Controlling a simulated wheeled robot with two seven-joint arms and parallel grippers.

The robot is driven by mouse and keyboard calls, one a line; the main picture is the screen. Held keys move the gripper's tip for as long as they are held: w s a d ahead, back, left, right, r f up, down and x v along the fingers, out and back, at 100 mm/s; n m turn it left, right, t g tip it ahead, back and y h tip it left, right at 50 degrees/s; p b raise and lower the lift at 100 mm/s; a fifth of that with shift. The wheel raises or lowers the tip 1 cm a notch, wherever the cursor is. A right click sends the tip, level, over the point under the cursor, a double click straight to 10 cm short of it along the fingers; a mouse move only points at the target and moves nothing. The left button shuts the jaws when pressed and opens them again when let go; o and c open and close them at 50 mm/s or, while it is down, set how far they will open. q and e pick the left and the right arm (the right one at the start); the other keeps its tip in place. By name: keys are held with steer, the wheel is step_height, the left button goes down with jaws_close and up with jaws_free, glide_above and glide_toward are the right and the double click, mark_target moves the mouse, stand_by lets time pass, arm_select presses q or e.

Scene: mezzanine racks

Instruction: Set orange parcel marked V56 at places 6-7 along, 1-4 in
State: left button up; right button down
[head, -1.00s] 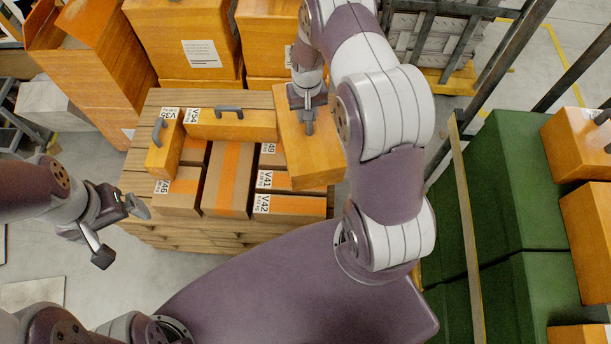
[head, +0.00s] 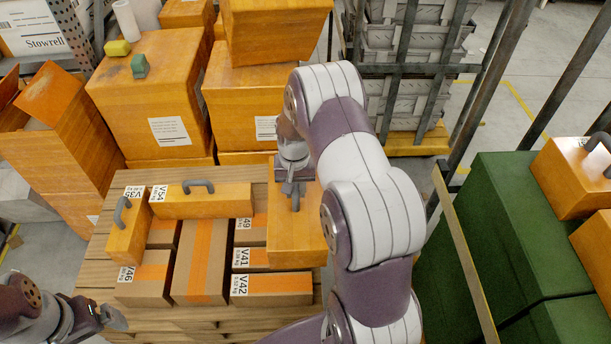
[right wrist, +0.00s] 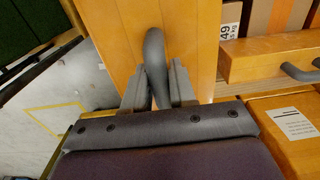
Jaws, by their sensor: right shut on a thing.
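My right gripper (head: 294,192) is shut on the grey handle of an orange parcel (head: 290,248). The right wrist view shows the handle (right wrist: 155,62) between its fingers. The parcel hangs over or stands at the right side of the loaded pallet (head: 80,258), right of V49 and V41; I cannot tell whether it touches anything below. Its marking is not readable. Orange parcels V54 (head: 215,203) and V35 (head: 128,238) lie along the back and left of the load. Brown cartons V46 (head: 146,288), V41 (head: 252,258) and V42 (head: 275,286) lie in front. My left gripper (head: 105,320) is empty, partly cut off at lower left.
Large orange boxes (head: 150,90) stand close behind the pallet, with an open orange box (head: 50,130) at left. Green bins (head: 510,220) stand at right behind a post (head: 465,260). Grey crates (head: 400,90) are stacked at the back.

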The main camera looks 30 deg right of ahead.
mark_target(282, 209)
steer(key=a+f, duration=0.1)
steer(key=a, duration=0.2)
steer(key=s+a+f, duration=0.1)
steer(key=shift+a+f, duration=0.35)
step_height(282, 209, down, 4)
steer(key=shift+f, duration=0.1)
steer(key=shift+f+b, duration=0.1)
steer(key=shift+b, duration=0.25)
steer(key=shift+f, duration=0.2)
steer(key=c, duration=1.3)
jaws_free()
steer(key=shift+f, duration=0.15)
steer(key=shift+c, duration=0.2)
steer(key=o, duration=0.4)
steer(key=shift+s, duration=0.1)
